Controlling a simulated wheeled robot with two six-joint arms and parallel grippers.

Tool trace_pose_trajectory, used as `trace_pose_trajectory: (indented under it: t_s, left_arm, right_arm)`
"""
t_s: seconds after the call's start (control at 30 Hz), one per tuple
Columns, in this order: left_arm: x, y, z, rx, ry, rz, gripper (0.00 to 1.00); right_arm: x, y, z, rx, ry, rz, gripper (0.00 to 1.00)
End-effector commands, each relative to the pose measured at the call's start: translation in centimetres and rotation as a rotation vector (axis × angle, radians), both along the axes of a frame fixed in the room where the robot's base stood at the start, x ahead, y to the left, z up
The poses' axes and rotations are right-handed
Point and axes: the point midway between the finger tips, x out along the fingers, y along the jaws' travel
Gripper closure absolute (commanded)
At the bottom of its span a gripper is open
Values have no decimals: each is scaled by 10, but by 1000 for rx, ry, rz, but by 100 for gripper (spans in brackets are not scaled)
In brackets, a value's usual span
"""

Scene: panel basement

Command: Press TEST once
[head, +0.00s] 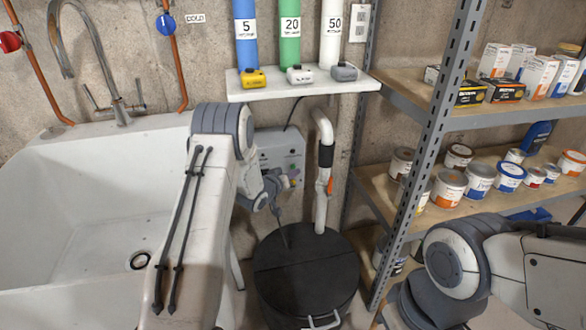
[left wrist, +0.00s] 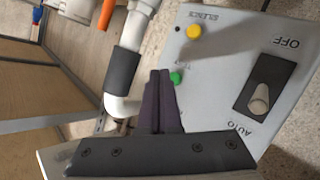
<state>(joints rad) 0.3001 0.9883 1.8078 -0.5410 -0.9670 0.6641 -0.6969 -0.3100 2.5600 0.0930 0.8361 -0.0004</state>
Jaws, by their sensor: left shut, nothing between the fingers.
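A light grey control panel (head: 283,147) hangs on the wall behind my left arm. In the left wrist view the panel (left wrist: 222,70) shows a yellow button (left wrist: 194,32) marked SILENCE, a green button (left wrist: 176,78), and a dark switch (left wrist: 262,95) between OFF and AUTO. The lettering by the green button is mostly hidden. My left gripper (left wrist: 160,73) is shut and empty, its fingertips just beside the green button; I cannot tell whether they touch it. In the head view the fingers are hard to make out by the panel. My right arm shows, but not its gripper.
A white pipe (head: 323,150) with a black sleeve runs right of the panel into a dark round lid (head: 305,275). A white shelf (head: 300,88) is above, a sink (head: 70,190) at left, and metal shelving (head: 425,140) with cans at right.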

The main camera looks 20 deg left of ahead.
Motion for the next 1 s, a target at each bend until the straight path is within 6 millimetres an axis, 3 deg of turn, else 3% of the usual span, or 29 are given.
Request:
trace_pose_trajectory:
  t_s: [1.0]
  left_arm:
    - [10,7,0,0,1,0,100]
  right_arm:
    - [0,0,-1,0,0,0,100]
